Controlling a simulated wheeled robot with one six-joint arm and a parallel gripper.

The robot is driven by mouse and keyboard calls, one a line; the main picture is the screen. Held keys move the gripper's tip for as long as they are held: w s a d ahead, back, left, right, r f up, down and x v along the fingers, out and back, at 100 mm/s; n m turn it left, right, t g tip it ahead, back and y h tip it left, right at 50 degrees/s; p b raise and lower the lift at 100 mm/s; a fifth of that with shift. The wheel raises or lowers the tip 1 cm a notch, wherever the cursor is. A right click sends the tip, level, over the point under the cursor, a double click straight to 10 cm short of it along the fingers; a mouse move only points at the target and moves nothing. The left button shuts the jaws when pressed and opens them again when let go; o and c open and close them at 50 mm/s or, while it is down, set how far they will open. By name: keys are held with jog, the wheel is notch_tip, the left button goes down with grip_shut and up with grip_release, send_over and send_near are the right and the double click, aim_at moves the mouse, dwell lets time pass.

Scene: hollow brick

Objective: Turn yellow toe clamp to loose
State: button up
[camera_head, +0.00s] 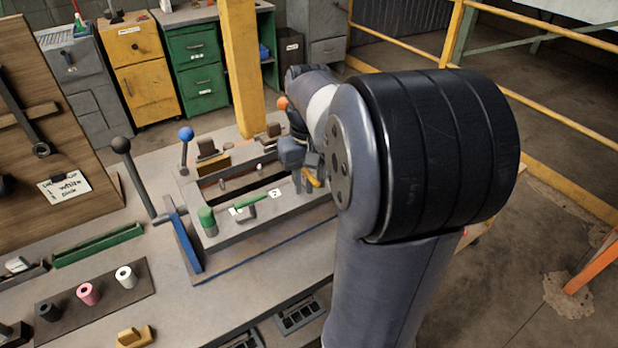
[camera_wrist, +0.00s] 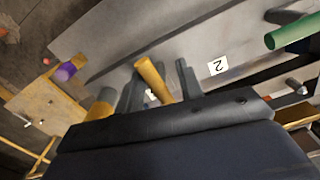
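The yellow toe clamp's handle (camera_wrist: 152,76) shows in the wrist view as a short yellow bar, slanting between the two dark fingers of my gripper (camera_wrist: 160,90). A gap shows on each side of it, so the fingers look open around it. In the head view, my gripper (camera_head: 307,174) is at the right end of the grey fixture, and a small bit of the yellow handle (camera_head: 313,181) shows beside the fingers. My arm hides the rest of the clamp there. The clamp's lower part is hidden behind my gripper body in the wrist view.
A green handle (camera_head: 252,200) lies on the fixture beside a label "2" (camera_head: 274,193), with a green cylinder (camera_head: 207,221) at its left. A blue-knobbed lever (camera_head: 186,135) and a black-knobbed lever (camera_head: 121,146) stand farther left. A purple-ended cylinder (camera_wrist: 65,72) shows in the wrist view.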

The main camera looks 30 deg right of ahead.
jog(key=shift+c, duration=0.6)
grip_shut()
jog(key=shift+r+m, duration=0.1)
jog(key=shift+m, duration=0.2)
jog(key=m+p, duration=0.2)
jog(key=m, duration=0.1)
jog(key=shift+m, duration=0.3)
jog(key=m+p, duration=0.1)
jog(key=m, duration=0.3)
jog(key=shift+m, duration=0.3)
jog(key=m+p, duration=0.1)
jog(key=m, duration=0.3)
jog(key=m+p, duration=0.1)
jog(key=m, duration=0.4)
jog(key=shift+o, duration=0.6)
grip_release()
